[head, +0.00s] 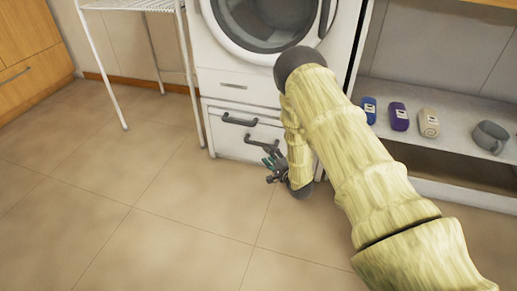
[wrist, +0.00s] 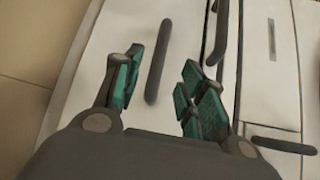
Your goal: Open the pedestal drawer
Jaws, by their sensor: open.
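The white pedestal under the washing machine has a front with two dark bar handles. The upper handle (head: 240,120) and the lower handle (head: 262,143) sit one above the other in the head view. My gripper (head: 273,165) is close to the lower handle. In the wrist view my gripper (wrist: 161,84) is open, with teal finger pads on either side of the lower handle (wrist: 158,62). I cannot tell whether the fingers touch it or reach around it. The upper handle (wrist: 218,32) lies just beyond the right finger. The drawer fronts look flush.
The washing machine (head: 232,75) stands on the pedestal. A white wire rack (head: 130,5) stands at left. The tiled floor (head: 150,210) in front is clear.

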